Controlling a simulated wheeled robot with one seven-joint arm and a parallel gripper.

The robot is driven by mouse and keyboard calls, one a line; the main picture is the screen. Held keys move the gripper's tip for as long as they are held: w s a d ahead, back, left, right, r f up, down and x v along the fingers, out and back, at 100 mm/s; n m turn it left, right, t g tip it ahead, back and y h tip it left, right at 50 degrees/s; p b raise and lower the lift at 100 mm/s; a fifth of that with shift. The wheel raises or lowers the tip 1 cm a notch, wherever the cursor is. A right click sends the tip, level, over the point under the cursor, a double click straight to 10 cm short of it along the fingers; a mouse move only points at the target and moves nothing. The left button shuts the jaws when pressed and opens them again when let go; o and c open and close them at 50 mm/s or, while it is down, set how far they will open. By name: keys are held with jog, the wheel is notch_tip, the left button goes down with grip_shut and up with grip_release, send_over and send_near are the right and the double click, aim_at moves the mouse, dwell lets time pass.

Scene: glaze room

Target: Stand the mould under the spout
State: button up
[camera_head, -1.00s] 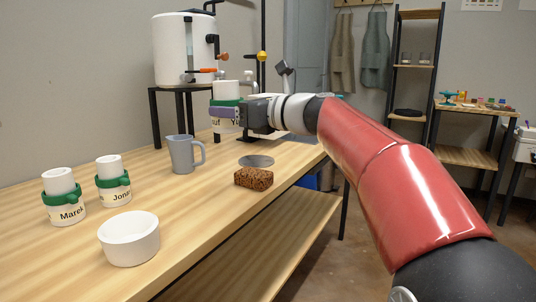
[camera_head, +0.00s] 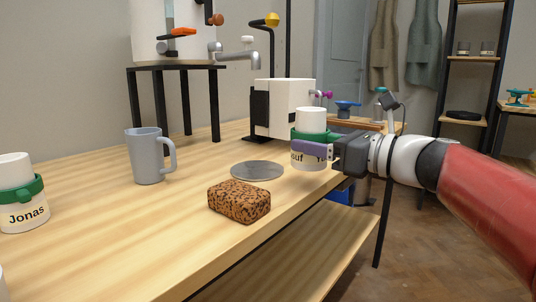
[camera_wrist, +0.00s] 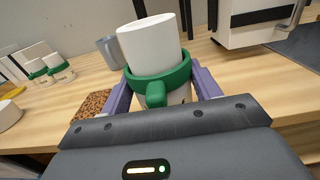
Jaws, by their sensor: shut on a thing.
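The mould (camera_head: 311,121) is a white cylinder with a green band and a label partly reading "suf". My gripper (camera_head: 310,148) is shut on it, with purple fingers around its lower part. It is upright near the bench's right edge, and I cannot tell its exact height above the bench. In the wrist view the mould (camera_wrist: 150,45) sits between the fingers, its green handle towards me. A grey spout (camera_head: 240,58) sticks out from the white tank (camera_head: 150,32) at the upper left. The mould is to the right of this spout, apart from it.
A grey round plate (camera_head: 257,171) lies on the bench (camera_head: 120,235), left of the mould. A speckled brown block (camera_head: 239,201) lies in front of it. A grey jug (camera_head: 147,157) and the "Jonas" mould (camera_head: 20,203) stand further left. A white machine (camera_head: 283,105) stands behind.

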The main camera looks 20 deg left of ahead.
jog(key=x, duration=1.2)
jog(key=shift+r, duration=0.1)
jog(key=f, duration=0.1)
jog(key=a+f+b, duration=0.1)
jog(key=f, duration=0.1)
jog(key=shift+w, duration=0.25)
jog(key=shift+f, duration=0.25)
jog(key=shift+f+b, duration=0.15)
jog(key=shift+b, duration=0.15)
jog(key=o, duration=1.3)
jog(key=shift+f, duration=0.1)
jog(key=shift+c, duration=0.2)
